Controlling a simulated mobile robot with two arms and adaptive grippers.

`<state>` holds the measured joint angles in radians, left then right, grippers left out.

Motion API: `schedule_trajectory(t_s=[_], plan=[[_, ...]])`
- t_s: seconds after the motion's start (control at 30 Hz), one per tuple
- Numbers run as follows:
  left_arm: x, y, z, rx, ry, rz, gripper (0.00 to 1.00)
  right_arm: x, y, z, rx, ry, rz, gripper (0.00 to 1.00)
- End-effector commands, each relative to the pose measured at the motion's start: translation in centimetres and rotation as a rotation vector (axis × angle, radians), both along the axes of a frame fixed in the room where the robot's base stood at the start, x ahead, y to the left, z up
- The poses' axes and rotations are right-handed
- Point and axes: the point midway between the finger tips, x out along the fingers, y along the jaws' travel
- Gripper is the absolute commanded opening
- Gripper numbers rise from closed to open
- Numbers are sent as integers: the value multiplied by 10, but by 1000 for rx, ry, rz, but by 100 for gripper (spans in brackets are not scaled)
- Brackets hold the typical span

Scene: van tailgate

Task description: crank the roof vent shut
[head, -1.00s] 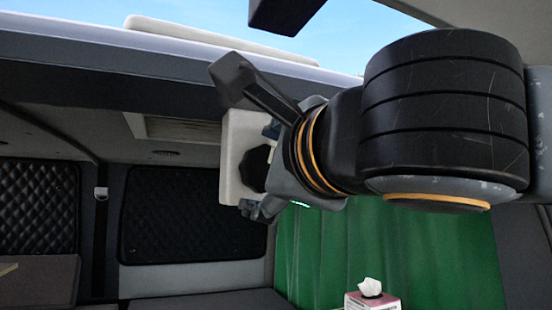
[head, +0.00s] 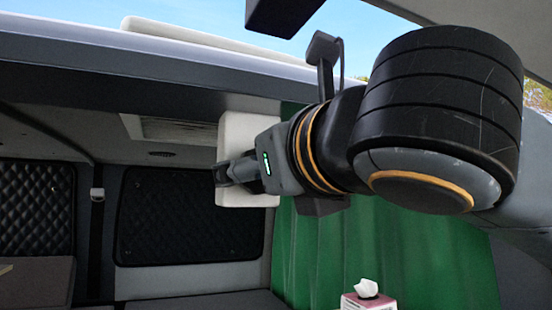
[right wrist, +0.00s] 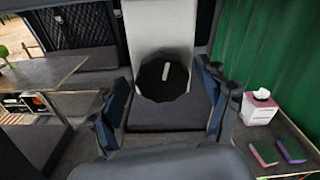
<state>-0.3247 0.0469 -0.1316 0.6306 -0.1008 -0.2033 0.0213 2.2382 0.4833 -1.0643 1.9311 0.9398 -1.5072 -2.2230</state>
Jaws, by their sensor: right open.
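A white panel (head: 248,128) shows behind my right gripper in the head view. In the right wrist view the panel (right wrist: 160,28) carries a round black knob (right wrist: 158,92) with a pale stripe. My right gripper (head: 232,172) is in front of the panel and hides the knob in the head view. In the right wrist view its open fingers (right wrist: 164,88) stand on either side of the knob, with gaps visible; contact cannot be told. A pale-framed recess (head: 180,130) in the ceiling may be the roof vent. My left gripper is not in view.
A green curtain (head: 400,240) hangs behind my right arm. A tissue box (head: 368,301) stands below; in the wrist view small green and pink items (right wrist: 278,152) lie beside it. A table (right wrist: 70,72) is at the left. Dark quilted panels (head: 175,217) line the back.

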Motion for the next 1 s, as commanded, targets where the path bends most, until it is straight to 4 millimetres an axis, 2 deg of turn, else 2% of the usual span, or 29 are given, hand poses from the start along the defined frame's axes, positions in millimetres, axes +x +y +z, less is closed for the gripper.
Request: schedule_trajectory(t_s=[0.57,1.0], plan=[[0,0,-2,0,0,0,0,1,-2,-2,755,246,0,76],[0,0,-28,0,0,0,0,1,-3,-6,1372,444,1,76]])
